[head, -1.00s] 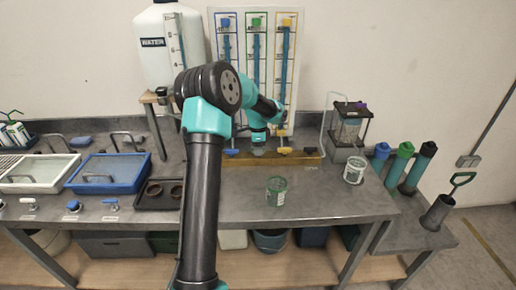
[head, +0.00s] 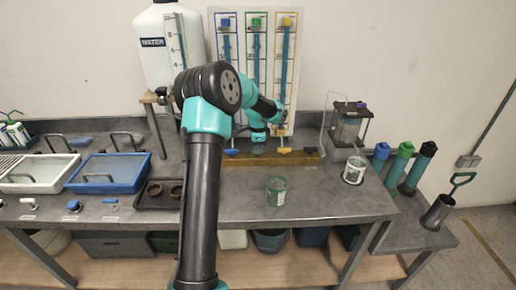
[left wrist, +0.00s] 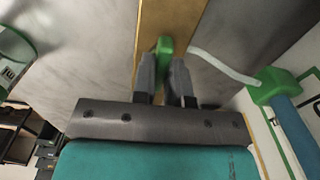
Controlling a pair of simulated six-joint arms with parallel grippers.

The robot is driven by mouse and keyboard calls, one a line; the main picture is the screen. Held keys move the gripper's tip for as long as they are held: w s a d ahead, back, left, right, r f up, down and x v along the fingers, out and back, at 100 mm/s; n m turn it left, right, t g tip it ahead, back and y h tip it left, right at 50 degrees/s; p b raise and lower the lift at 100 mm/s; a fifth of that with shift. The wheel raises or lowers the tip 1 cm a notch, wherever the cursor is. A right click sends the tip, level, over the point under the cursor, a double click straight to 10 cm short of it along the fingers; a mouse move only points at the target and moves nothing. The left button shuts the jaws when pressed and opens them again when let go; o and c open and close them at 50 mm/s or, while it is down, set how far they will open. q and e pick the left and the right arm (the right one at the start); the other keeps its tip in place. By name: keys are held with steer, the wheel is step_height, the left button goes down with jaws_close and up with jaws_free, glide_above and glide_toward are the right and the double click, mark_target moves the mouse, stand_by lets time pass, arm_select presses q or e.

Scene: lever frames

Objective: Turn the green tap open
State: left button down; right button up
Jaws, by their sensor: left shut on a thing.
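The green tap's handle (left wrist: 165,47) shows in the left wrist view between the fingertips of my left gripper (left wrist: 165,70), over the wooden bar. The fingers are shut on the handle. In the head view my left gripper (head: 258,136) reaches down to the wooden bar (head: 262,158), between the blue tap (head: 231,151) and the yellow tap (head: 284,150). The arm and gripper hide the green tap there. My right gripper is not in view.
A black tap (head: 311,150) sits at the bar's right. A green-marked glass jar (head: 276,191) stands in front of the bar, a white-rimmed cup (head: 354,170) to the right. The tube panel (head: 299,60) rises behind.

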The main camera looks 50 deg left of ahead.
arm_select(q)
steer(key=n, duration=0.4)
steer(key=shift+n, duration=0.3)
steer(key=n, duration=0.4)
steer(key=shift+n, duration=0.3)
steer(key=n, duration=0.4)
steer(key=shift+n, duration=2.2)
steer(key=c, duration=1.1)
jaws_free()
steer(key=shift+c, duration=0.2)
